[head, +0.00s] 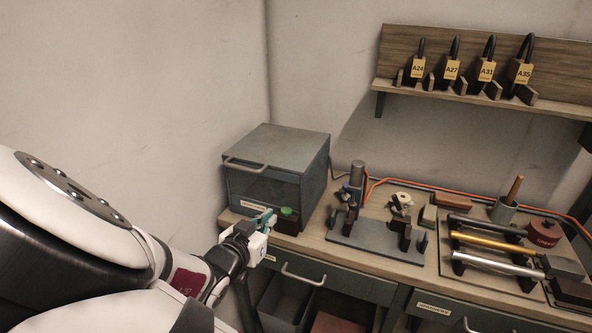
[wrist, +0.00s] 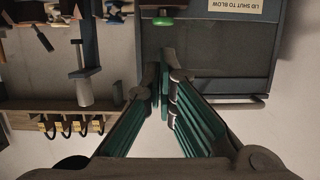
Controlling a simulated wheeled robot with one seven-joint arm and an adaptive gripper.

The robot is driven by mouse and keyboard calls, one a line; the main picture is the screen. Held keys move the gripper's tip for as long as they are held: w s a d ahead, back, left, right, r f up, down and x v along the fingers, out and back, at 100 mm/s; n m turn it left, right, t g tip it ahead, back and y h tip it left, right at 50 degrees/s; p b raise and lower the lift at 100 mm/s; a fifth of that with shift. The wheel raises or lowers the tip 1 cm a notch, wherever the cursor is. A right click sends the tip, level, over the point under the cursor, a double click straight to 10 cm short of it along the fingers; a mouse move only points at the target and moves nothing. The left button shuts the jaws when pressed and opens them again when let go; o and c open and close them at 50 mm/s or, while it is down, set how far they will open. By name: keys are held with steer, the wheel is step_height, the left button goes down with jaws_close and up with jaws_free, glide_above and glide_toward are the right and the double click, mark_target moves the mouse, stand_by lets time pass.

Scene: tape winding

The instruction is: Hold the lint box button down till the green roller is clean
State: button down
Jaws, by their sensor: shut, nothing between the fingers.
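The grey lint box (head: 277,160) stands at the back left of the bench with its lid down and a handle on top. Its green button (head: 287,211) sits on a small dark block at the box's front right. In the wrist view the button (wrist: 163,21) lies just beyond my fingertips, with a gap between in the picture. My gripper (head: 266,218) is shut and empty, in front of the box and left of the button. It also shows in the wrist view (wrist: 164,68). I cannot make out the green roller; the box's front window is dark.
A stand with a post (head: 357,180) is right of the box. A rack of rods (head: 490,245) and a red weight (head: 543,233) lie farther right. Drawers (head: 340,280) run below the bench edge, with a grey bin (head: 285,302) beneath.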

mark_target(290, 200)
steer(key=shift+w, duration=0.1)
stand_by(0.3)
steer(key=b+x, duration=0.1)
steer(key=x, duration=0.9)
steer(key=shift+r, duration=0.1)
